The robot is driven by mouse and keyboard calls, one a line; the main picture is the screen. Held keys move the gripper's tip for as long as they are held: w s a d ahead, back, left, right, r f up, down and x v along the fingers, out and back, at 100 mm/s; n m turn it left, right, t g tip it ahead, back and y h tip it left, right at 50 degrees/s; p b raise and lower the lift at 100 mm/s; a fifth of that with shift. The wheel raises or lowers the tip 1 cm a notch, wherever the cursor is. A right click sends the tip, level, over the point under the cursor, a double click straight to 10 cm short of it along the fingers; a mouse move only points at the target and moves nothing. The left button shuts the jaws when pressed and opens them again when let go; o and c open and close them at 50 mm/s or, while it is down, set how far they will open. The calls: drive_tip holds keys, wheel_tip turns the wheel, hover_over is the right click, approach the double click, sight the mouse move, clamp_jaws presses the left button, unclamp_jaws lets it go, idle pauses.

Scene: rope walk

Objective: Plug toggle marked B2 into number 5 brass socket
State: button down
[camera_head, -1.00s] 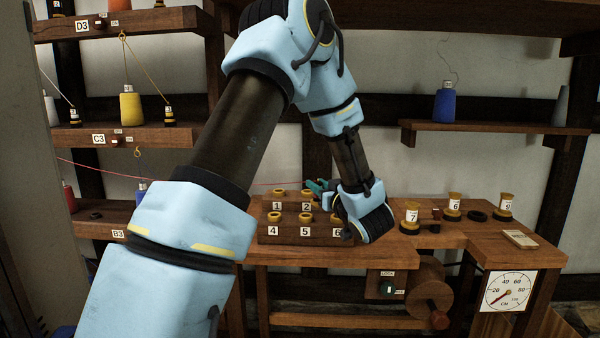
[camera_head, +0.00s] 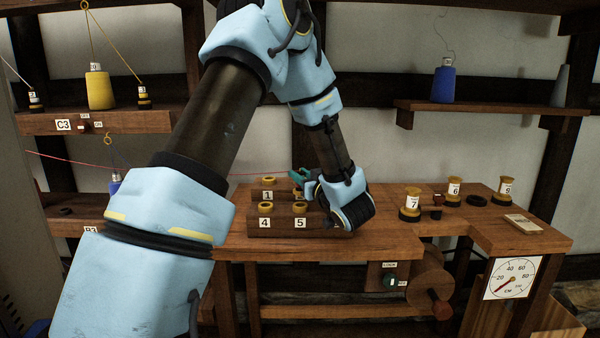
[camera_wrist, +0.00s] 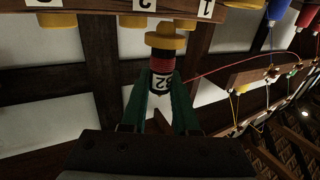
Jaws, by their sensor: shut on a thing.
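My gripper (camera_wrist: 162,95) is shut on a toggle (camera_wrist: 162,65) with red winding, a yellow cap and a white label. The label appears upside down and seems to read B2. A red line runs from it. The number 5 brass socket (camera_head: 300,207) is in the front row, right of number 4 (camera_head: 265,207), and looks empty. Number 1 (camera_head: 269,181) is behind. My wrist hides the right end of the block. In the wrist view, the toggle's cap overlaps brass sockets behind it.
Spools labelled 7 (camera_head: 411,204), 6 (camera_head: 454,188) and 9 (camera_head: 506,190) stand on the bench right of my wrist. A dial (camera_head: 509,278) hangs at the front right. The red line (camera_head: 180,172) stretches from the left toward my gripper. Shelves hold spools at left.

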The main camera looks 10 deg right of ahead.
wheel_tip(320, 180, down, 2)
drive_tip(key=shift+f+b, duration=0.1)
drive_tip(key=shift+b, duration=0.4)
drive_tip(key=shift+s, duration=0.15)
idle(0.3)
drive_tip(key=shift+f+b, duration=0.6)
drive_tip(key=shift+f, duration=0.05)
idle(0.9)
drive_tip(key=c, duration=0.9)
unclamp_jaws()
drive_tip(key=shift+c, duration=0.2)
drive_tip(key=b+v, duration=0.1)
drive_tip(key=v, duration=1)
drive_tip(key=shift+r, duration=0.1)
